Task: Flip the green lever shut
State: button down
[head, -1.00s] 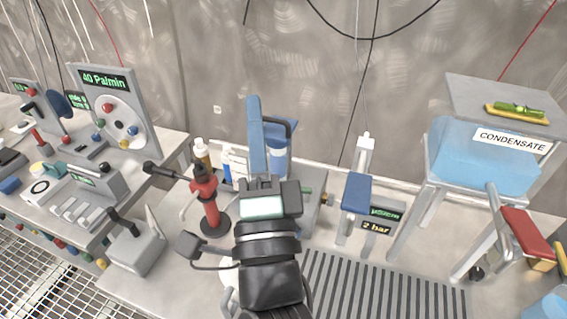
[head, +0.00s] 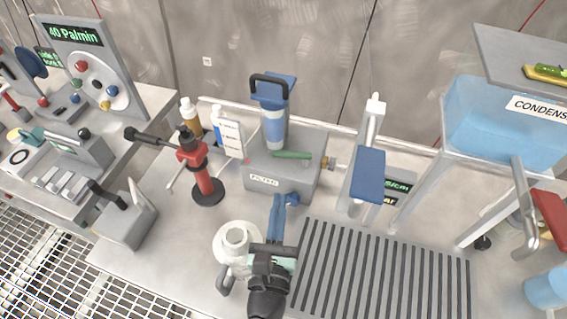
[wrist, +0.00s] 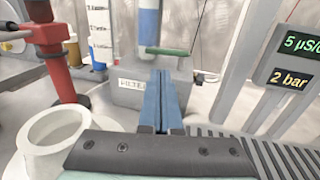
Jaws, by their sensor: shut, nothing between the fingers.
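The green lever (head: 291,155) lies roughly level across the top of the grey box labelled FILTER (head: 262,181), in front of a blue and white filter cylinder (head: 274,126). The lever also shows in the wrist view (wrist: 167,52), beyond my fingertips. My gripper (head: 279,202) has blue fingers, shut together and empty. It is in front of the FILTER box, lower in the picture than the lever and apart from it. In the wrist view the closed fingers (wrist: 161,88) point toward the box.
A white cup on a saucer (head: 236,238) stands just left of my gripper. A slatted grey grate (head: 380,275) lies to the right. A red stand (head: 203,180) and bottles are left of the box; a blue-topped post (head: 368,175) is right of it.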

aim_at(283, 157)
jog(key=w, duration=0.6)
jog(key=w+d+p, duration=0.1)
jog(key=w, duration=0.2)
jog(key=shift+w+a+r, duration=0.1)
jog(key=shift+w+a, duration=0.1)
jog(key=shift+w, duration=0.6)
jog(key=shift+a+r, duration=0.1)
jog(key=shift+r, duration=0.2)
jog(key=shift+r+p, duration=0.35)
jog(key=shift+r, duration=0.25)
notch_tip(283, 157, up, 8)
jog(key=p, duration=0.7)
jog(key=shift+s, duration=0.25)
